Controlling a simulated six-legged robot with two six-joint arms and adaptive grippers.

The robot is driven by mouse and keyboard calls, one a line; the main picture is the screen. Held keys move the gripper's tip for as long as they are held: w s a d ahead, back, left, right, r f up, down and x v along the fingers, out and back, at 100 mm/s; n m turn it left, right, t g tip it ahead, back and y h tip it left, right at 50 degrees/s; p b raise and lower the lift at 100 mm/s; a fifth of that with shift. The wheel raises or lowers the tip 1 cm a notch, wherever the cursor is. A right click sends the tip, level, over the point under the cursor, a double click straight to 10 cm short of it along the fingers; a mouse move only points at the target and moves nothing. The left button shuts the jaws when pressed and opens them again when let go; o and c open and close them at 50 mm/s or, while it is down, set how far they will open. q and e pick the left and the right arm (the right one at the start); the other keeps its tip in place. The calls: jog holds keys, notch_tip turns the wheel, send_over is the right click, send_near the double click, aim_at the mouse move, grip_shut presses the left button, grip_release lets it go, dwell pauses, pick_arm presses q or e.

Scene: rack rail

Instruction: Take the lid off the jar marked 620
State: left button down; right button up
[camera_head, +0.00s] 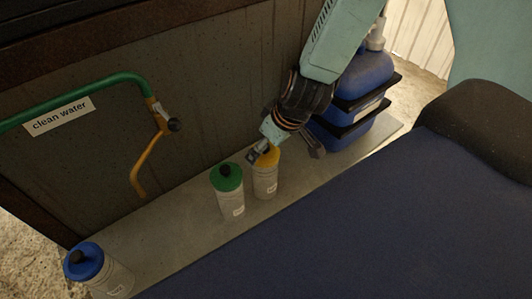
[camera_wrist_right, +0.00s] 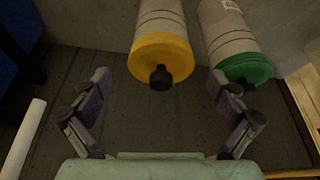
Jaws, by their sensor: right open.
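Three pale jars with coloured lids stand on a grey shelf. One has a yellow lid (camera_head: 266,157), one a green lid (camera_head: 227,177) and one a blue lid (camera_head: 85,261); each lid has a dark knob. Their labels are too small to read, so I cannot tell which is 620. My right gripper (camera_head: 284,148) is open at the yellow-lidded jar. In the right wrist view the yellow lid (camera_wrist_right: 174,52) and its black knob lie ahead between the spread fingers (camera_wrist_right: 160,90), apart from both. The green lid (camera_wrist_right: 246,69) is beyond the right-hand finger. My left gripper is out of view.
A blue container (camera_head: 365,78) stands at the shelf's far end, behind my right arm. A green pipe marked "clean water" (camera_head: 58,116) with a yellow handle (camera_head: 149,158) juts from the back wall. The shelf (camera_head: 165,227) is clear between the blue-lidded and green-lidded jars.

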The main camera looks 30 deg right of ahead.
jog(key=shift+w+a, duration=0.2)
jog(key=shift+w, duration=0.05)
jog(key=c, duration=0.4)
jog(key=shift+s+d, duration=0.15)
jog(key=shift+s, duration=0.05)
jog(key=c, duration=0.6)
jog(key=shift+w, duration=0.1)
jog(key=shift+c, duration=0.2)
